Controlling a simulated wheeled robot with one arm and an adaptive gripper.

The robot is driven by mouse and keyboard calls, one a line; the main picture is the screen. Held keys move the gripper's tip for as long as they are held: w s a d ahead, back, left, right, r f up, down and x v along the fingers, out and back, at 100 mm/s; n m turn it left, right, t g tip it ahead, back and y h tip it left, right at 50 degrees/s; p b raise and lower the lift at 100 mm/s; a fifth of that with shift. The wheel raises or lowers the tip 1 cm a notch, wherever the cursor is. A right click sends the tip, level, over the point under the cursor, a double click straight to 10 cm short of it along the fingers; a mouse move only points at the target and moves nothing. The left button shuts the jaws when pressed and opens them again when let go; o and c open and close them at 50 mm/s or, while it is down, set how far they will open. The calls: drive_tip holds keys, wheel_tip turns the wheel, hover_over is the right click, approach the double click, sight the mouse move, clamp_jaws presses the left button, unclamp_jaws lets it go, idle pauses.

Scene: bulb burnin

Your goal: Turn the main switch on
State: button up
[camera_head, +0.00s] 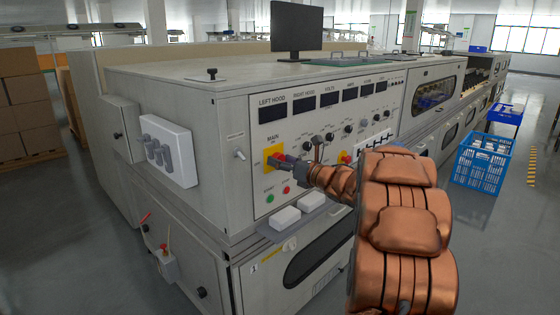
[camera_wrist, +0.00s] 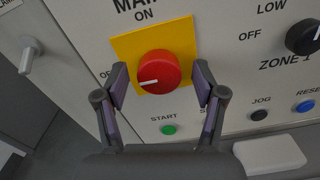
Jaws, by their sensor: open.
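The main switch is a red round knob (camera_wrist: 158,72) on a yellow plate (camera_wrist: 125,44), under the words "MAIN" and "ON". Its white pointer line points left, toward a label starting with "O" that is partly hidden by a finger. My gripper (camera_wrist: 161,84) is open, with one finger on each side of the knob; I cannot tell whether either finger touches it.
Below the knob are a green START button (camera_wrist: 168,130) and a red button (camera_head: 286,190). A black zone knob (camera_wrist: 303,37) is to the right. A silver toggle (camera_wrist: 30,58) sticks out to the left. White boxes (camera_head: 285,218) sit on a ledge below the panel.

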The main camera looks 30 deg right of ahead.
drive_tip(key=shift+w+a+r, duration=0.1)
drive_tip(key=shift+w+a, duration=0.05)
drive_tip(key=shift+w, duration=0.25)
drive_tip(key=c, duration=1.1)
